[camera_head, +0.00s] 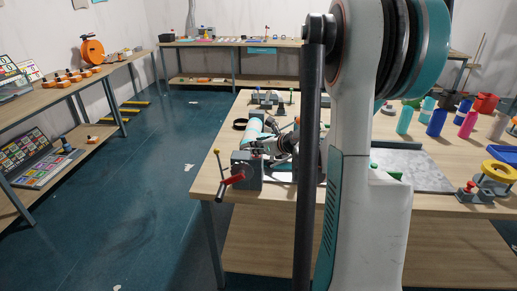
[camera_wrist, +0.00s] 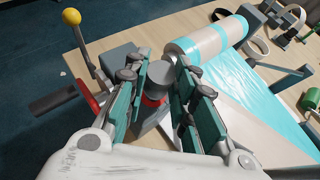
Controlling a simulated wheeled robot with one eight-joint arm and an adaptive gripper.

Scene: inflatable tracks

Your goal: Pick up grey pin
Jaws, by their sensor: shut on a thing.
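The grey pin (camera_wrist: 160,77) is a short grey cylinder with a red band below it, between the teal-padded fingers of my gripper (camera_wrist: 161,72) in the wrist view. The fingers are closed on it from both sides. The pin is over or in a grey block; whether it is clear of the block cannot be told. In the head view my gripper (camera_head: 283,146) is low over the near-left corner of the table, and I cannot make out the pin there.
A yellow-knobbed lever (camera_wrist: 72,17) and red crank stand beside the block. A teal-and-cream roll (camera_wrist: 208,38) lies close on the right in the wrist view. Several bottles (camera_head: 437,122) stand on the table's right side. The floor (camera_head: 130,195) on the left is mostly free.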

